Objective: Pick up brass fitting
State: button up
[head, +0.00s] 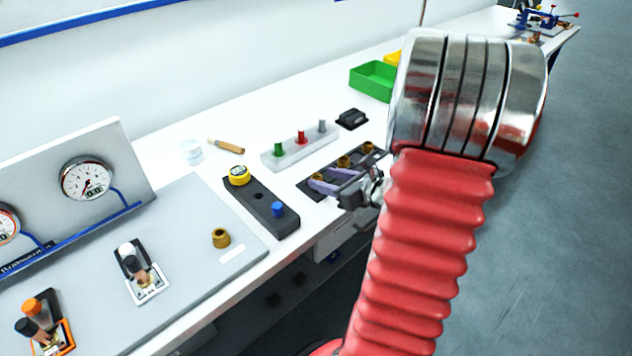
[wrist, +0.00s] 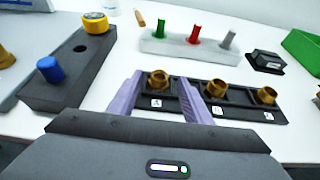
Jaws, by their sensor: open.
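Three brass fittings stand in a row in a black rack (wrist: 232,112). In the wrist view the left fitting (wrist: 158,81) shows between the two purple fingertips of my open gripper (wrist: 160,80); I cannot tell whether either finger touches it. The middle fitting (wrist: 216,88) is just right of the right finger, and the right fitting (wrist: 266,96) is farther along. In the head view my gripper (head: 323,183) is at the rack's near left end. Another brass fitting (head: 221,238) stands alone on the grey board (head: 190,275).
A black block (head: 261,207) with a yellow-topped part (head: 239,175) and a blue knob (head: 278,209) lies left of the rack. Behind stand a white holder (head: 300,148) with green, red and grey pegs, a black part (head: 351,119) and a green bin (head: 372,81).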

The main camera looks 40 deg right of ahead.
jog(key=shift+x, duration=1.25)
jog(key=shift+c, duration=0.6)
jog(key=shift+s+f, duration=0.1)
grip_shut()
